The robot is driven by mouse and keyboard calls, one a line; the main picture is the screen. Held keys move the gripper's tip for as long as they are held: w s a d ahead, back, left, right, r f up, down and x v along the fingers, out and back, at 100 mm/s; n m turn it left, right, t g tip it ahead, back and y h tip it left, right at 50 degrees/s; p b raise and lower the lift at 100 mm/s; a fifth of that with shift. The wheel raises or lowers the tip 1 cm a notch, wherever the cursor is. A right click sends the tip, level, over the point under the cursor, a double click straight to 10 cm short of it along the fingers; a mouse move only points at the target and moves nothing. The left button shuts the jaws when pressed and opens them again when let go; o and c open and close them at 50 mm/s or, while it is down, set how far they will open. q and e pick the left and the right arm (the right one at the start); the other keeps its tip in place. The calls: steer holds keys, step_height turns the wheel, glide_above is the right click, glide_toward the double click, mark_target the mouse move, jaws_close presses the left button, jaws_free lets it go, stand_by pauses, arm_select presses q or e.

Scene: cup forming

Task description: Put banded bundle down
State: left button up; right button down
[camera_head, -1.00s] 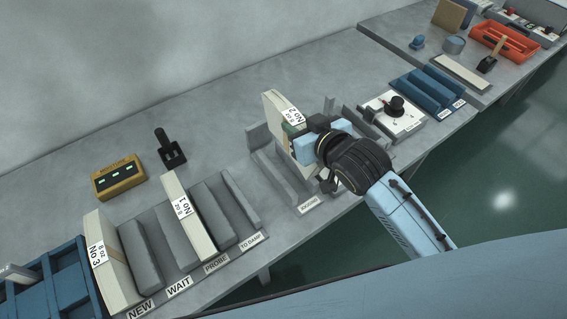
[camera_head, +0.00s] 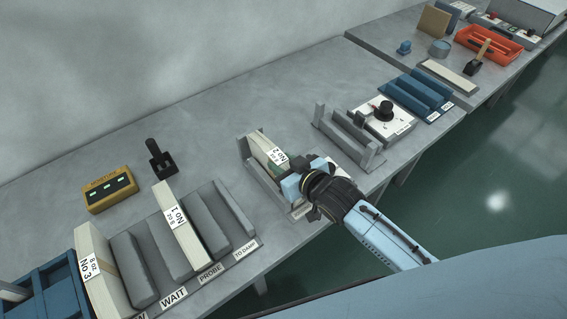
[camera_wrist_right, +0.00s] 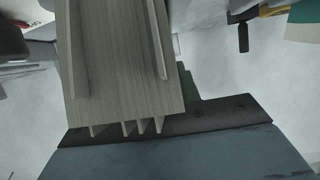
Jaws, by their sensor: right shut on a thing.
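The banded bundle No 2 (camera_head: 263,148) is a cream stack with a white band label. It stands upright in the slot of a grey rack (camera_head: 243,150) on the bench, between its walls. Whether its bottom touches the rack floor is hidden. My right gripper (camera_head: 288,172) is shut on the bundle's near end. The rack's label is partly hidden by my gripper. My left gripper is not in view.
Bundles No 1 (camera_head: 178,225) and No 3 (camera_head: 98,270) stand among grey dividers at left. A yellow meter (camera_head: 108,188) and black stand (camera_head: 160,160) sit behind. Right of the rack are an empty grey holder (camera_head: 345,138), a white dial unit (camera_head: 383,122) and blue racks (camera_head: 420,90).

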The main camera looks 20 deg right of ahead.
steer(key=c, duration=1)
jaws_free()
steer(key=shift+s+r, duration=0.15)
steer(key=p+v, duration=0.1)
steer(key=v, duration=1)
steer(key=shift+s+d+r, duration=0.1)
steer(key=shift+s+d, duration=0.05)
steer(key=shift+s, duration=0.15)
